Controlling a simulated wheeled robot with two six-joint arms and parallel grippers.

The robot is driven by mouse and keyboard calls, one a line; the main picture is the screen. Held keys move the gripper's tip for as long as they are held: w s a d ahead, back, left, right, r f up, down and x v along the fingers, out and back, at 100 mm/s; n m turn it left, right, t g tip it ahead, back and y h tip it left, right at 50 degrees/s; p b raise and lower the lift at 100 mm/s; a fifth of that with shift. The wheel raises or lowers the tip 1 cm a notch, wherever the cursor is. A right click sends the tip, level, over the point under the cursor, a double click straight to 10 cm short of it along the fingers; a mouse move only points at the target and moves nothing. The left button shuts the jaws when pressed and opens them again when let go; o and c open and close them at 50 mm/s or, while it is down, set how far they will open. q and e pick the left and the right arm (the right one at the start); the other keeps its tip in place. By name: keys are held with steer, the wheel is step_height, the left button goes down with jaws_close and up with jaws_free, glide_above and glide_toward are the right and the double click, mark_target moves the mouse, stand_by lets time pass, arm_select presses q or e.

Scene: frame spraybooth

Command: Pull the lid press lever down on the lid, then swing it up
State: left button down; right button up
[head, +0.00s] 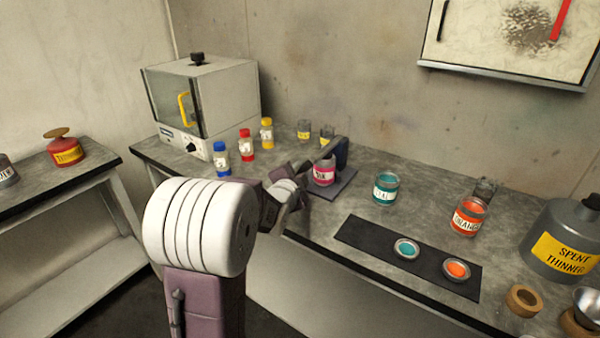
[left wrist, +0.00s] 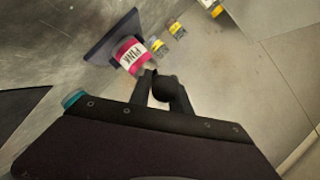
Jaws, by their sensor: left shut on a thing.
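The lid press (head: 342,152) stands on the bench, with a dark post and a flat base plate. A jar labelled PINK (head: 324,172) stands upright on its base; the jar also shows in the left wrist view (left wrist: 131,56). My left gripper (head: 302,170) is just left of the jar. In the left wrist view the gripper (left wrist: 163,86) is shut on a dark round knob (left wrist: 166,90), which looks like the end of the lever. The rest of the lever and the jar's lid are hard to make out. My right gripper is not in view.
Blue, red and yellow bottles (head: 245,140) stand at the left by an oven-like box (head: 202,100). A teal jar (head: 386,188) and an orange jar (head: 468,215) stand to the right. A black mat (head: 372,237) with two lids lies in front. A spent thinner can (head: 562,243) is far right.

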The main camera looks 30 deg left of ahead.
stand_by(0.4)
arm_select(q)
step_height(320, 180, up, 3)
steer(key=g+p, duration=0.1)
steer(key=p, duration=0.4)
steer(key=shift+r, duration=0.2)
steer(key=shift+w+r+p, duration=0.15)
steer(key=shift+p, duration=0.35)
steer(key=shift+g, duration=0.3)
steer(key=c, duration=1.2)
jaws_free()
